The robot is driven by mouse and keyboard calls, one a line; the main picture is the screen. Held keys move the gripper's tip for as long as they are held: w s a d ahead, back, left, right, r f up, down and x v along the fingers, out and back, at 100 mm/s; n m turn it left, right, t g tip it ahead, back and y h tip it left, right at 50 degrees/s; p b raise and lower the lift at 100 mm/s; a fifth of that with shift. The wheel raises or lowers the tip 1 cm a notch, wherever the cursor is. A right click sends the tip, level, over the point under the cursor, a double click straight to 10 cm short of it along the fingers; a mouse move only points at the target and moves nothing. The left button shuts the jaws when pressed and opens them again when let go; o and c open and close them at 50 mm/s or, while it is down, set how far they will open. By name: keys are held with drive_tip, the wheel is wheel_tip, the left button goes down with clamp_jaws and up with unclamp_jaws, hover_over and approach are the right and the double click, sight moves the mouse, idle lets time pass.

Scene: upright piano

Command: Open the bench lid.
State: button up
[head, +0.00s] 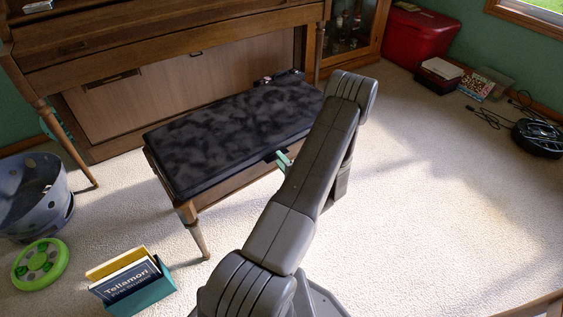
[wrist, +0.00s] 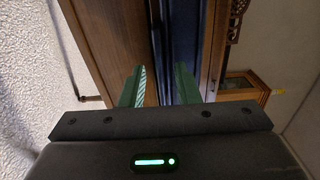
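The piano bench has a dark mottled padded lid (head: 235,128) lying flat and shut on its wooden frame (head: 235,184) in the head view. My gripper (head: 283,159) is at the lid's front edge, right of its middle, with my arm hiding much of it. In the wrist view my gripper (wrist: 158,76) has its two green fingers apart with nothing held between them. One finger is over the brown wood of the bench frame (wrist: 100,40), the other over the dark lid edge (wrist: 187,40). I cannot tell whether either finger touches.
The upright piano (head: 160,50) stands behind the bench. A grey bin (head: 35,195), a green disc toy (head: 40,264) and a teal box of books (head: 140,297) are at left. A red chest (head: 418,35) is at the back right. The carpet right of my arm is clear.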

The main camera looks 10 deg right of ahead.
clamp_jaws()
